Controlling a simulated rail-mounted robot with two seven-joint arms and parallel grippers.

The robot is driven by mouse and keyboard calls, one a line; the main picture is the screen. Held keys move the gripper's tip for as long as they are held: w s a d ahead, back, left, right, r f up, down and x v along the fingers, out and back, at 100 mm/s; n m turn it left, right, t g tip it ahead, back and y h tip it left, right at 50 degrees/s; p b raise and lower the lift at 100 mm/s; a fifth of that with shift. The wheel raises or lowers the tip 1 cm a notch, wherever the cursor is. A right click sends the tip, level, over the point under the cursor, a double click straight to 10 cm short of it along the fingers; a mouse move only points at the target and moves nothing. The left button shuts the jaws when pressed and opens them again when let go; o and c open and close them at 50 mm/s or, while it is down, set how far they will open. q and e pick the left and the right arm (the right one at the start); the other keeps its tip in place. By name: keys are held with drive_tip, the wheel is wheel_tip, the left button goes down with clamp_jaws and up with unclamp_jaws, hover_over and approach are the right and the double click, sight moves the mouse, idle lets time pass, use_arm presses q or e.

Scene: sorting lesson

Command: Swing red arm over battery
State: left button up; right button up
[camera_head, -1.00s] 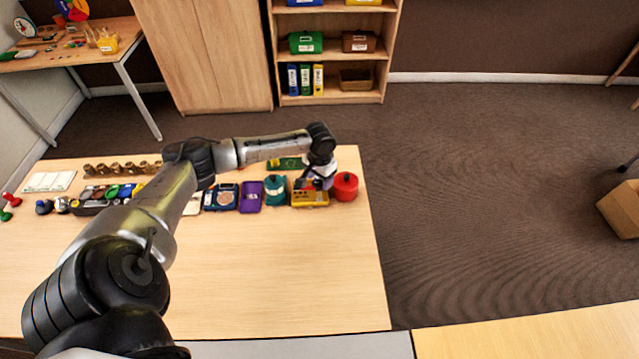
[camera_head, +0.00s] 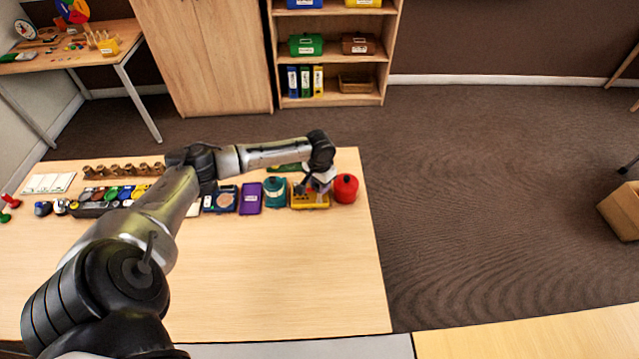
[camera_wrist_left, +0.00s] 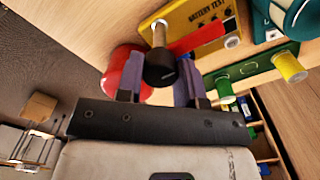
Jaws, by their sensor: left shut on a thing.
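The yellow battery tester (camera_head: 322,202), labelled "BATTERY TEST", lies near the right end of the table. It also shows at the top of the left wrist view (camera_wrist_left: 207,12). Its red arm (camera_wrist_left: 197,40) stretches over the yellow face, from near a black knob (camera_wrist_left: 160,66) towards a pale round post (camera_wrist_left: 232,42). My left gripper (camera_head: 316,186) is over the tester; in the wrist view its fingers (camera_wrist_left: 160,85) are shut on the black knob, one on each side. The gripper covers part of the tester in the head view. I cannot make out the battery. My right gripper is not in view.
A red round pot (camera_head: 345,188) stands close to the right of the tester. A teal container (camera_head: 275,190) and a purple box (camera_head: 249,198) are to its left. A green board with posts (camera_wrist_left: 250,68) lies close by. The table's front half (camera_head: 270,280) is clear.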

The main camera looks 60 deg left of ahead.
use_arm(q)
drive_tip(key=shift+c, duration=1.3)
drive_tip(key=shift+r+m+p, duration=0.2)
drive_tip(key=shift+m+p, duration=0.3)
drive_tip(key=shift+p, duration=0.3)
drive_tip(key=m+p, duration=0.2)
drive_tip(key=shift+p, duration=0.35)
drive_tip(key=m+p, duration=0.2)
drive_tip(key=m, duration=0.1)
drive_tip(key=shift+m, duration=0.4)
drive_tip(key=m+p, duration=0.1)
drive_tip(key=m, duration=0.1)
drive_tip(key=shift+f+m, duration=0.1)
drive_tip(key=shift+m, duration=0.3)
drive_tip(key=m, duration=0.2)
drive_tip(key=shift+m+p, duration=0.3)
drive_tip(key=shift+p, duration=0.05)
drive_tip(key=m, duration=0.5)
drive_tip(key=shift+m, duration=0.3)
drive_tip(key=shift+w, duration=0.1)
